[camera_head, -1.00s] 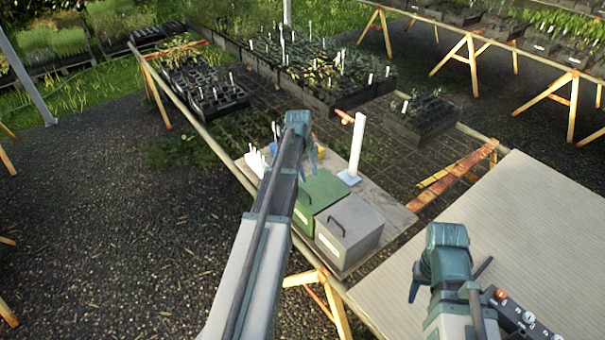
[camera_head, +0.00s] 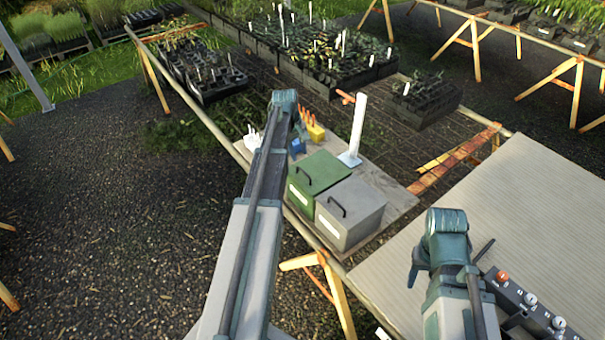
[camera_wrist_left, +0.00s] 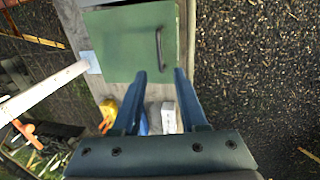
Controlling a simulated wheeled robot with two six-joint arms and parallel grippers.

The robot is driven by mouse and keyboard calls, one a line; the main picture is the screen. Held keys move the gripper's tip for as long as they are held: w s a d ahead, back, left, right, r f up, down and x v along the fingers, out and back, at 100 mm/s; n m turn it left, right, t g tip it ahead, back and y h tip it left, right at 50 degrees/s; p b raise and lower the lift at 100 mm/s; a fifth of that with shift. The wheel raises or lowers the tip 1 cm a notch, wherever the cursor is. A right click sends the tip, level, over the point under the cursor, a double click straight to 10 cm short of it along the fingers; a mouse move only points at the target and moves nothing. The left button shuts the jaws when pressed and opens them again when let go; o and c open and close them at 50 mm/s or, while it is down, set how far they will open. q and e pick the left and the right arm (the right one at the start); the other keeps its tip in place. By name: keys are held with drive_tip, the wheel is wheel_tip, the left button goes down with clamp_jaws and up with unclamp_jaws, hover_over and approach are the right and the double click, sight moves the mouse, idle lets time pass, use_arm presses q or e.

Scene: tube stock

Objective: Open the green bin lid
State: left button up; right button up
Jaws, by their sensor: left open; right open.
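The green bin (camera_head: 325,170) stands on the board beside the grey bin, its lid closed flat and its dark handle (camera_head: 301,175) near the lid's left edge. In the left wrist view the green lid (camera_wrist_left: 120,45) is at the top, with the handle (camera_wrist_left: 160,48) to its right. My left gripper (camera_wrist_left: 160,73) is open and empty, its two blue fingers reaching toward the lid's near edge and the handle; contact cannot be told. In the head view its fingers are mostly hidden behind my arm. My right gripper (camera_head: 414,270) hangs at the lower right, away from the bins.
The grey bin (camera_head: 350,212) adjoins the green one. A white post (camera_head: 355,130) stands behind. A yellow holder (camera_head: 316,133), a blue item (camera_head: 297,146) and white tags (camera_head: 251,137) sit near my left arm.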

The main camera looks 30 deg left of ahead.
sight(303, 171)
use_arm(q)
drive_tip(key=f+b, duration=0.2)
drive_tip(key=f, duration=0.1)
drive_tip(key=w+f+b, duration=0.1)
drive_tip(key=f+b, duration=0.4)
drive_tip(key=f, duration=0.1)
drive_tip(key=shift+w+d+b, duration=0.35)
drive_tip(key=shift+b, duration=0.05)
drive_tip(key=shift+r, duration=0.1)
drive_tip(key=shift+c, duration=0.2)
clamp_jaws()
idle(0.7)
